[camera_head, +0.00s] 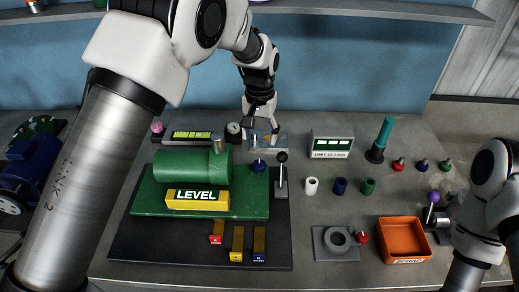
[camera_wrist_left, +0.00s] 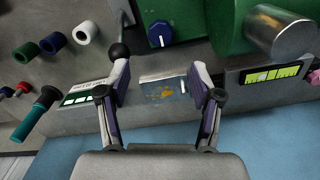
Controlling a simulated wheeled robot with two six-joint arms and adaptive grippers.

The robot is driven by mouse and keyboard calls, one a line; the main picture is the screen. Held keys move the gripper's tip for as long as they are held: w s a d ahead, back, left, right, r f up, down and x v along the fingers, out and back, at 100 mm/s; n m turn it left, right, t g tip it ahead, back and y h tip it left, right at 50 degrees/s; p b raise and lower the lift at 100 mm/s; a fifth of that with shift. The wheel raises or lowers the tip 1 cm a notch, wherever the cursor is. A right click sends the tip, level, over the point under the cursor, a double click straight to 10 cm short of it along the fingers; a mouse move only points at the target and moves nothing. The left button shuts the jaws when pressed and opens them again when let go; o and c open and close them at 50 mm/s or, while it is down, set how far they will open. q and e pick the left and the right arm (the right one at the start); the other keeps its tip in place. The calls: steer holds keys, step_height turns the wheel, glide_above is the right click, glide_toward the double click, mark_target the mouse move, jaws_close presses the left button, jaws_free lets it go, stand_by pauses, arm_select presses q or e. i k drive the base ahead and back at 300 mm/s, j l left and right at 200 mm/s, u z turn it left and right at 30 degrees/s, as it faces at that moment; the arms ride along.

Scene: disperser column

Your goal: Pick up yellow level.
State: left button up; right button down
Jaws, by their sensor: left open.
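A yellow block lettered LEVEL (camera_head: 197,199) lies on the front of a green base, before a green cylinder, in the head view. It does not show in the left wrist view. My left gripper (camera_head: 263,127) is open at the back of the table, behind and to the right of the yellow block. In the left wrist view its fingers (camera_wrist_left: 160,75) stand apart on either side of a clear box (camera_wrist_left: 163,90) with yellow bits in it. The fingers look empty.
A black-knobbed lever (camera_head: 282,172) stands right of the green base (camera_head: 150,200). Small red, yellow and blue blocks lie in front. An orange tray (camera_head: 404,222) stands at right.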

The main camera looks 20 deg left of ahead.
mark_target(175, 199)
steer(key=k, duration=1)
